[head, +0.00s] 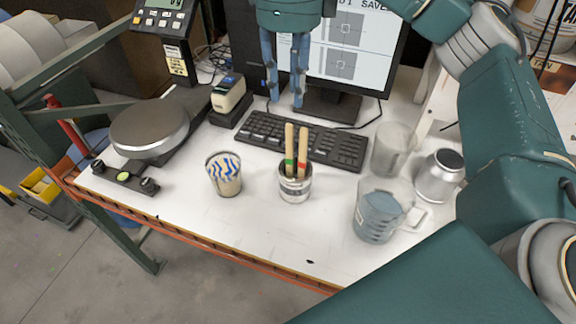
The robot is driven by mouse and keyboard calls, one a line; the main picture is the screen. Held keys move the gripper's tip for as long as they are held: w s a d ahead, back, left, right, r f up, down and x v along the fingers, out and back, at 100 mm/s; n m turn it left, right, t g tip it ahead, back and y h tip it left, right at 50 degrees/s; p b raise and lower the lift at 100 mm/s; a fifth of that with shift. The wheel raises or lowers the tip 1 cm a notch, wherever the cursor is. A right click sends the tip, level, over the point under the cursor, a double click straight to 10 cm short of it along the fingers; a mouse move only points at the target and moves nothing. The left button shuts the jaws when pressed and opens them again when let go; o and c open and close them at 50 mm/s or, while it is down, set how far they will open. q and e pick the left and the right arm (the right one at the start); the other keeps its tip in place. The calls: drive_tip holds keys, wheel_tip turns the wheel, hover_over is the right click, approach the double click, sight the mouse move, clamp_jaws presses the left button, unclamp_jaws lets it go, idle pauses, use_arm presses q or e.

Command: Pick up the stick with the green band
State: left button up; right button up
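Two wooden sticks stand upright in a small metal can (295,188) in the middle of the white table. The left one is the stick with the green band (289,140); its band sits just above the can's rim. The right one is the stick with the red band (303,142), close beside it. Their lower ends are hidden in the can. My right gripper (285,100) hangs with blue fingers pointing down, above and behind the sticks in the picture. The fingers are apart with nothing between them. My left gripper is not in view.
A keyboard (332,147) lies behind the can. A cup with blue marks (224,175) stands left, a jug with blue-grey contents (378,215) right. A clear beaker (392,150) and a metal cup (439,175) stand farther right, a round-plate scale (150,128) far left.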

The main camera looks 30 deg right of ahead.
sight(287, 136)
drive_tip(key=f, duration=0.1)
drive_tip(key=w+f+b, duration=0.1)
drive_tip(key=shift+f, duration=0.4)
drive_tip(key=f, duration=0.2)
drive_tip(key=shift+s+f+b, duration=0.2)
drive_tip(key=shift+f+b, duration=0.1)
drive_tip(key=shift+f+p, duration=0.4)
drive_tip(key=shift+f, duration=0.55)
drive_tip(key=shift+w+f, duration=0.1)
drive_tip(key=shift+f, duration=0.2)
wheel_tip(287, 136, down, 5)
drive_tip(key=shift+f+p, duration=0.1)
drive_tip(key=shift+p, duration=0.75)
drive_tip(key=shift+f, duration=0.15)
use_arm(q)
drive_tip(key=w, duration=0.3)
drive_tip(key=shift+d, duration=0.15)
use_arm(e)
clamp_jaws()
